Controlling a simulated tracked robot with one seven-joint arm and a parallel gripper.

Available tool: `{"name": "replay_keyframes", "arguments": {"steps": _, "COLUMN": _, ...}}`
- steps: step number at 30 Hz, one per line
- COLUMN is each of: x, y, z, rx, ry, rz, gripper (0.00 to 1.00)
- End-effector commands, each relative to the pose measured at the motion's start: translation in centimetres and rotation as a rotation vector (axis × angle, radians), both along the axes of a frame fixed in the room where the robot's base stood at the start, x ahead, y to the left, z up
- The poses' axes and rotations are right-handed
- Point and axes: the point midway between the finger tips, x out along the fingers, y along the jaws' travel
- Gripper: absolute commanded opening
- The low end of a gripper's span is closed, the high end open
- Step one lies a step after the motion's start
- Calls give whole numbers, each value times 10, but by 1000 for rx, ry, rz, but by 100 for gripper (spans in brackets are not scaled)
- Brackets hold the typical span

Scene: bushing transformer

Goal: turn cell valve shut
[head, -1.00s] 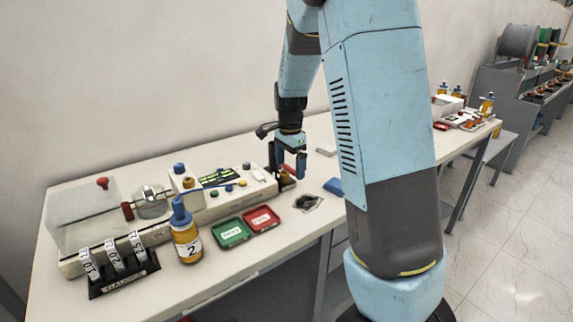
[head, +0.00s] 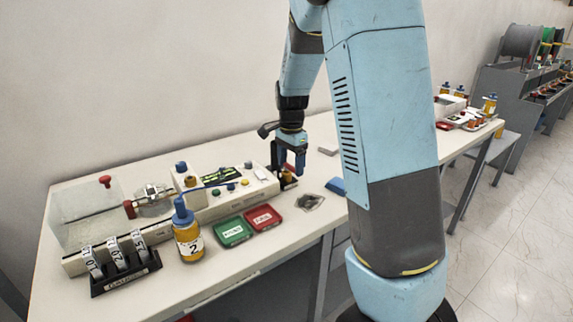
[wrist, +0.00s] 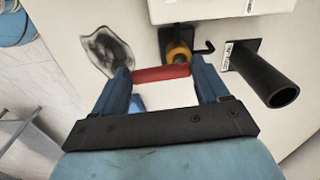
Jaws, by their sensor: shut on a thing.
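The cell valve shows in the wrist view as a brass-coloured body (wrist: 179,52) on a dark plate at the front of a white housing. Its red handle (wrist: 162,73) lies crosswise between my fingers. My gripper (wrist: 164,78) has both blue fingers on the ends of this handle, shut on it. In the head view my gripper (head: 290,168) points down at the right end of the white apparatus (head: 225,192). There the valve is mostly hidden behind the fingers.
Beside the valve are a thin black hook (wrist: 204,47) and a black tube (wrist: 265,78). A dark-edged patch (wrist: 108,50) lies on the bench. Green (head: 232,231) and red trays (head: 262,217), a numbered bottle (head: 187,232) and a tag rack (head: 124,270) stand to the left.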

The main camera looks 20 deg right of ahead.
Motion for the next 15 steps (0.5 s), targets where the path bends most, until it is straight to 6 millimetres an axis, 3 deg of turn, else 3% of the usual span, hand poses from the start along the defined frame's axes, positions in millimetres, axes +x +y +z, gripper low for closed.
{"name": "replay_keyframes", "arguments": {"steps": 15, "x": 4, "y": -17, "z": -1, "rx": -5, "ry": 5, "rz": 407, "gripper": 44}}
